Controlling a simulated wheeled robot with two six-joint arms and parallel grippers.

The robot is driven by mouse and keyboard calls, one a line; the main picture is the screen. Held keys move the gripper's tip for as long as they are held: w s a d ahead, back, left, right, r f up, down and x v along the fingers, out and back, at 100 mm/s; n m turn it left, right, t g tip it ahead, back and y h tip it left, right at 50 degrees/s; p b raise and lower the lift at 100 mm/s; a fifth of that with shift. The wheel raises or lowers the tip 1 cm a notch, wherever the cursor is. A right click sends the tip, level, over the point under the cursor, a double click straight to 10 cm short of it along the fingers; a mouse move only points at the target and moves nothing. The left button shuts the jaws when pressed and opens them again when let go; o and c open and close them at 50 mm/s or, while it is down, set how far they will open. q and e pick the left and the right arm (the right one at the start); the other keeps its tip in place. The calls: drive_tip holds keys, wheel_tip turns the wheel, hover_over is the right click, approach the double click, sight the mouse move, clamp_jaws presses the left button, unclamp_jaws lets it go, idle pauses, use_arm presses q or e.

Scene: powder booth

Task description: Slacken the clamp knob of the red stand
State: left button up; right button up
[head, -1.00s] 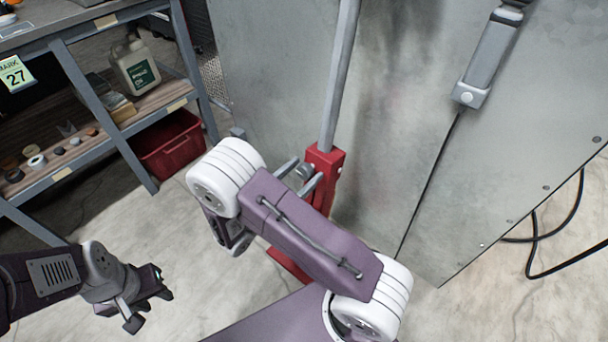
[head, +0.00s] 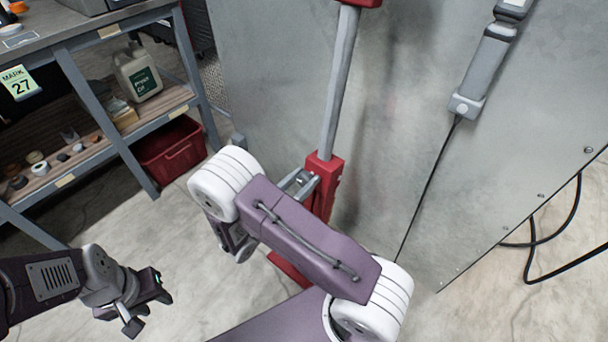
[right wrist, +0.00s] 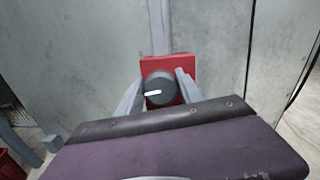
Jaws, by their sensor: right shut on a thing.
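The red stand (head: 322,200) stands upright against the grey metal panel, with a grey pole (head: 338,90) rising from its red block. Its clamp knob (right wrist: 159,88) is black and round with a white mark pointing left in the right wrist view, in front of the red block (right wrist: 185,66). My right gripper (right wrist: 156,92) is shut on the knob, one grey finger at each side. In the head view my right gripper (head: 302,182) is at the block, and the knob is mostly hidden there. My left gripper (head: 146,310) is empty, low at the left, its fingers apart.
A shelf unit (head: 95,120) with a jug (head: 137,75) and small parts stands at the left, with a red bin (head: 170,150) below. A grey handheld device (head: 484,70) hangs on the panel at the right, its cable running down. The floor at the left is clear.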

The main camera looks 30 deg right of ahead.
drive_tip(key=n+p, duration=0.5)
drive_tip(key=n+t+y+p, duration=0.1)
drive_tip(key=n+p, duration=0.4)
drive_tip(key=shift+w+r+y, duration=0.1)
drive_tip(key=shift+y, duration=0.2)
drive_tip(key=n+p, duration=0.3)
drive_tip(key=n, duration=0.1)
drive_tip(key=shift+a+n+y, duration=0.1)
drive_tip(key=shift+n+y, duration=0.2)
drive_tip(key=shift+n, duration=0.1)
drive_tip(key=n, duration=0.1)
drive_tip(key=n+p, duration=0.1)
drive_tip(key=n, duration=0.1)
drive_tip(key=shift+f+p, duration=0.25)
drive_tip(key=shift+p, duration=0.05)
drive_tip(key=shift+f+n+y+p, duration=0.1)
drive_tip(key=shift+n+y+p, duration=0.3)
drive_tip(key=shift+n, duration=0.7)
drive_tip(key=o, duration=1.4)
drive_tip(key=shift+c, duration=0.2)
drive_tip(key=shift+a, duration=0.15)
